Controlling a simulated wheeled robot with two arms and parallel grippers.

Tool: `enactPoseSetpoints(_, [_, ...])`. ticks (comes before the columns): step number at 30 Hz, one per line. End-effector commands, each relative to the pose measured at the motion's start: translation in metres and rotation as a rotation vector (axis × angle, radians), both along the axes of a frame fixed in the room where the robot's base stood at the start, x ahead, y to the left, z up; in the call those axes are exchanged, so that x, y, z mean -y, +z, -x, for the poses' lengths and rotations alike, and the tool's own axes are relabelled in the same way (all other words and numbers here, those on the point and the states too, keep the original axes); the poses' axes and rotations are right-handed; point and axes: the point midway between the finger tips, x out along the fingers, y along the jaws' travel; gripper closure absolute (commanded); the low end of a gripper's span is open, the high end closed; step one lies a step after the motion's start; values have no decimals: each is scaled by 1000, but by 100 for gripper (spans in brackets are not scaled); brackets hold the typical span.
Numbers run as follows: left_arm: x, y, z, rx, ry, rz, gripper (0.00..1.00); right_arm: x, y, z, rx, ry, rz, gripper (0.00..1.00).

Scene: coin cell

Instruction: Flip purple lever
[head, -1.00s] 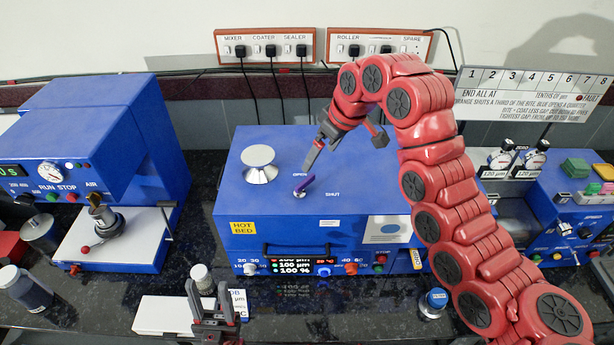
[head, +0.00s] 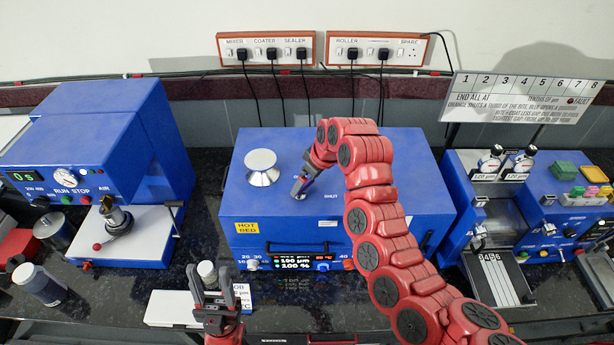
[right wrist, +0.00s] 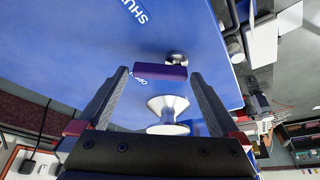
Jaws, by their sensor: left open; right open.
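The purple lever (right wrist: 160,73) lies on the blue top of the hot bed machine (head: 390,190), beside its round metal pivot (right wrist: 177,58). In the right wrist view it sits between the fingertips of my right gripper (right wrist: 159,76), with the partly covered OPEN label close by. The fingers are spread with a gap on each side of the lever. In the head view my right gripper (head: 299,187) hides the lever. The SHUT label (head: 330,196) is to its right. My left gripper (head: 214,295) is open and empty at the front, away from the lever.
A silver flared knob (head: 262,168) stands on the machine top left of my right gripper. A white-capped jar (head: 207,273) and a white board (head: 170,309) are near my left gripper. Other blue machines stand left and right. The machine top right of my right arm is clear.

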Motion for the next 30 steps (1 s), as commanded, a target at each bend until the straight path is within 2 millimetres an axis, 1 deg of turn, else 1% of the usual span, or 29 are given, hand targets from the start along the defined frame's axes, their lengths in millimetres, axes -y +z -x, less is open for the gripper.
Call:
enactPoseSetpoints(3, [0, 2, 0, 0, 0, 0, 50, -1, -3, 0, -2, 1, 0, 0])
enactPoseSetpoints(9, [0, 1, 0, 0, 0, 0, 50, -1, -4, 0, -1, 0, -1, 0])
enactPoseSetpoints(11, [0, 1, 0, 0, 0, 0, 50, -1, -4, 0, -1, 0, -1, 11])
enactPoseSetpoints(12, [0, 1, 0, 0, 0, 0, 50, -1, -3, 0, -1, 0, -1, 18])
enactPoseSetpoints(17, [0, 1, 0, 0, 0, 0, 50, -1, -3, 0, -1, 0, -1, 47])
enactPoseSetpoints(18, [0, 1, 0, 0, 0, 0, 50, -1, -3, 0, -1, 0, -1, 54])
enactPoseSetpoints(20, [0, 1, 0, 0, 0, 0, 50, -1, -3, 0, -1, 0, -1, 65])
enactPoseSetpoints(21, [0, 1, 0, 0, 0, 0, 50, -1, -3, 0, -1, 0, -1, 68])
enactPoseSetpoints(26, [0, -3, 0, 0, 0, 0, 50, -1, -4, -1, 1, 10, 1, 68])
enactPoseSetpoints(30, [0, -15, 0, 0, 0, 0, 50, -2, -7, -2, 4, 52, 2, 68])
